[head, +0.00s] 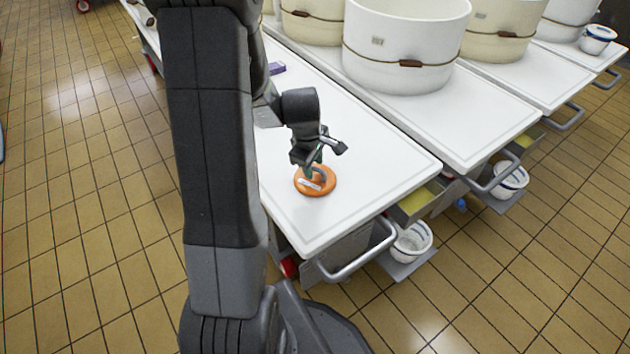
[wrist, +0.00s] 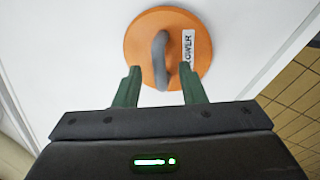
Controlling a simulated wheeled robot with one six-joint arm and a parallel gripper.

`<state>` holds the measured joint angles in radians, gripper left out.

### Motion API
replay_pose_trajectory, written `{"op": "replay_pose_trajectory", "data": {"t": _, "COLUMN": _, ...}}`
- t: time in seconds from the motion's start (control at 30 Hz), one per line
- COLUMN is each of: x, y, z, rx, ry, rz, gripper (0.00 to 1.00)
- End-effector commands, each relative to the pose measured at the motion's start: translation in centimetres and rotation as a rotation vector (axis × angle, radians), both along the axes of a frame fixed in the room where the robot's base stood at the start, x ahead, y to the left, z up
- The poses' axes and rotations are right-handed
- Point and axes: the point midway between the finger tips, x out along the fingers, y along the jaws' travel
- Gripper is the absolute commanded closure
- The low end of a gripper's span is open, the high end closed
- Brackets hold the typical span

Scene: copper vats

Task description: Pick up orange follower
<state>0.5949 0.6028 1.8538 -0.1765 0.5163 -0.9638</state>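The orange follower (head: 328,187) is a round orange disc with a grey handle and a white label, lying on the white table near its front corner. In the wrist view the follower (wrist: 139,47) shows its grey loop handle (wrist: 159,60) standing up from the middle. My gripper (wrist: 162,73) is open. Its two green fingertips are on either side of the near end of the handle, with gaps visible on both sides. In the head view my gripper (head: 314,172) is over the disc and hides part of it.
The white table (head: 300,222) is mostly clear around the disc. Large white vats (head: 400,45) stand behind it. A purple box (head: 277,68) lies at the table's left side. A metal rail handle (head: 365,262) juts from the front edge, and a bowl (head: 412,243) sits low beside it.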

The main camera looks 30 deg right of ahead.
Motion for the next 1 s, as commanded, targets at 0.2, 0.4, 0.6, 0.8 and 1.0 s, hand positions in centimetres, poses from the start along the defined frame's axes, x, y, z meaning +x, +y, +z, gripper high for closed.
{"op": "replay_pose_trajectory", "data": {"t": 0.2, "x": 0.1, "y": -0.2, "z": -0.8, "rx": -0.001, "ry": -0.002, "rz": 0.001, "gripper": 0.63}}
{"op": "replay_pose_trajectory", "data": {"t": 0.4, "x": 0.1, "y": -0.1, "z": -0.8, "rx": 0.0, "ry": -0.001, "rz": 0.001, "gripper": 0.89}}
{"op": "replay_pose_trajectory", "data": {"t": 0.6, "x": 0.1, "y": -0.1, "z": -0.8, "rx": 0.0, "ry": -0.001, "rz": 0.001, "gripper": 1.0}}
{"op": "replay_pose_trajectory", "data": {"t": 0.8, "x": 0.1, "y": -0.2, "z": -0.7, "rx": -0.001, "ry": -0.002, "rz": 0.001, "gripper": 1.0}}
{"op": "replay_pose_trajectory", "data": {"t": 1.0, "x": 0.2, "y": -0.2, "z": 1.7, "rx": -0.003, "ry": -0.004, "rz": 0.0, "gripper": 1.0}}
